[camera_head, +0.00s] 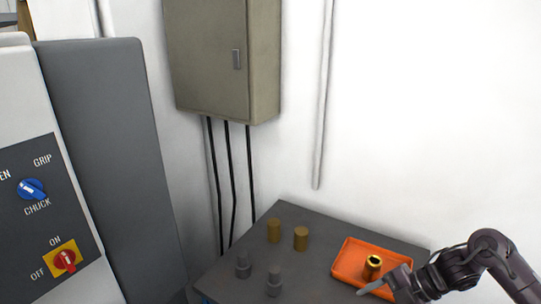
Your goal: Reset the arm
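My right arm comes in from the lower right of the head view. Its gripper (386,289) is over the front right of the table, at the near edge of an orange tray (345,267). Its fingers are small and partly overlapped, so I cannot tell whether they are open or shut. A brass cylinder with a dark hollow top (373,268) stands upright in the tray, just behind the gripper and seemingly apart from it. My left gripper is out of view.
A machine with a blue knob (32,189) and a red knob (65,260) stands at left. A beige cabinet (215,60) hangs on the wall.

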